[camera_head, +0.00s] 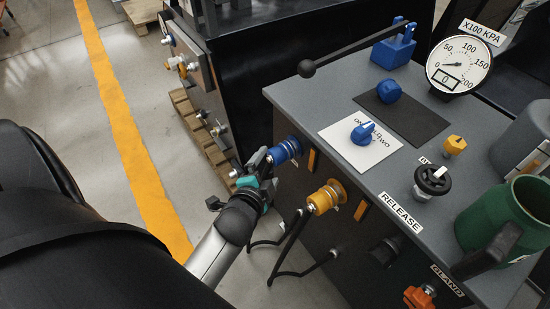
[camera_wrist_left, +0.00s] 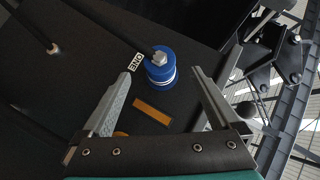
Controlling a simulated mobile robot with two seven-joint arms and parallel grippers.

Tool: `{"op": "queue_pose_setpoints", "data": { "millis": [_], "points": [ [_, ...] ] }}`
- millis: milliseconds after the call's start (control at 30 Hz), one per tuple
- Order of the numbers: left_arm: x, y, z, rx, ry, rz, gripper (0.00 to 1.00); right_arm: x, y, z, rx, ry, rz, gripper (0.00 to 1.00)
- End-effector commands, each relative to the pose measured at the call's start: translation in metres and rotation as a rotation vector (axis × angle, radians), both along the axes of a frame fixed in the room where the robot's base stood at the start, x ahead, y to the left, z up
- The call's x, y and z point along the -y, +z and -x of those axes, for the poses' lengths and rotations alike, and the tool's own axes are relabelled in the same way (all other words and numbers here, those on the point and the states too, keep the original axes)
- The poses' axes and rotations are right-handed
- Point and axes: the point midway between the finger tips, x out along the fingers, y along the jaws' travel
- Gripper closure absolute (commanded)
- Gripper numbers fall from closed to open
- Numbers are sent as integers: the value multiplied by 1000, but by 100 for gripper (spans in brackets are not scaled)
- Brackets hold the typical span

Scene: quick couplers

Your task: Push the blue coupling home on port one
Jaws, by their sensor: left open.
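The blue coupling (camera_head: 286,150) is on the dark front panel of the bench, at its upper left. In the left wrist view the blue coupling (camera_wrist_left: 161,72) shows a pale ring and a silver nut at its end, beside a white label reading ONE (camera_wrist_left: 136,62). My left gripper (camera_head: 264,160) is just in front of the coupling in the head view. In the left wrist view its open fingers (camera_wrist_left: 161,78) lie on either side of the coupling with gaps on both sides. Whether the coupling is fully seated cannot be told. My right gripper is not in view.
A yellow coupling (camera_head: 327,197) is lower right on the panel, with black hoses below. An orange strip (camera_wrist_left: 152,111) lies near the blue coupling. The bench top holds a gauge (camera_head: 458,65), a blue knob (camera_head: 362,133), a release knob (camera_head: 432,180) and a green mug (camera_head: 505,215).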

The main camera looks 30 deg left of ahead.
Motion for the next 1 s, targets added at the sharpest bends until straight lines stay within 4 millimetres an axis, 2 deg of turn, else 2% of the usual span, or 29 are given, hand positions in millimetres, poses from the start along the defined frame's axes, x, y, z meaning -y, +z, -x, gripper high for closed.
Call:
{"op": "queue_pose_setpoints", "data": {
  "millis": [600, 1000],
  "points": [
    [-16, -25, -53, 0, -1, -1, 4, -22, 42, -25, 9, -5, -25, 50],
    [-20, -29, -64, -1, 0, 0, 4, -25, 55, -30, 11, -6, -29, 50]
  ]
}}
